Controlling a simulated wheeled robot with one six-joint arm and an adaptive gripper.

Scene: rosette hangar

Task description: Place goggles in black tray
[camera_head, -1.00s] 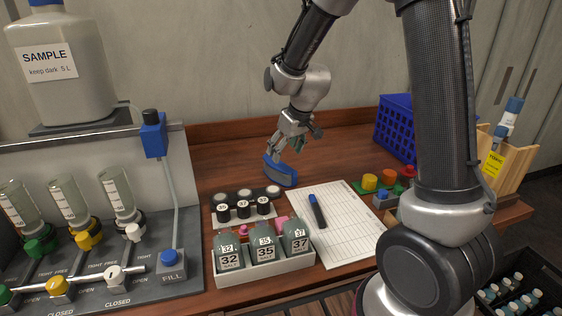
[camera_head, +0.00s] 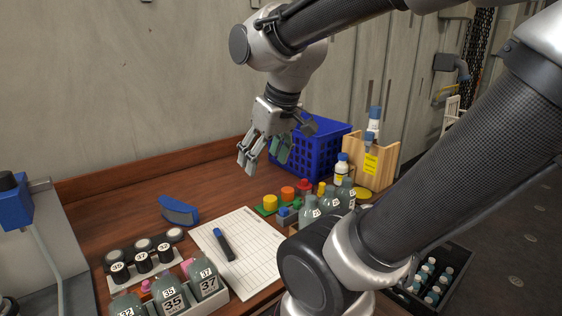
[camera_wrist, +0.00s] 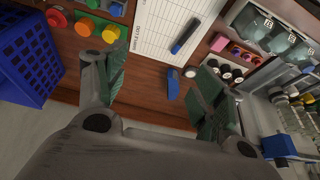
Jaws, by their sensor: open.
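A blue curved item with a grey side (camera_head: 178,210), which looks like the goggles, lies on the wooden bench behind the black-capped bottles. In the wrist view the blue item (camera_wrist: 173,84) shows small, between the fingers in the picture but well beyond them. My gripper (camera_head: 265,157) is open and empty, in the air above the bench, to the right of the blue item. Its two green-padded fingers (camera_wrist: 163,75) are spread apart. A black crate (camera_head: 460,262) holding several small bottles is low at the right, partly hidden by my arm; I cannot tell if it is the black tray.
A ruled sheet (camera_head: 250,250) with a blue marker (camera_head: 223,244) lies mid-bench. Numbered bottles stand in a white holder at the front. Coloured knobs, grey bottles, a blue basket (camera_head: 318,150) and a wooden holder (camera_head: 378,165) crowd the right side.

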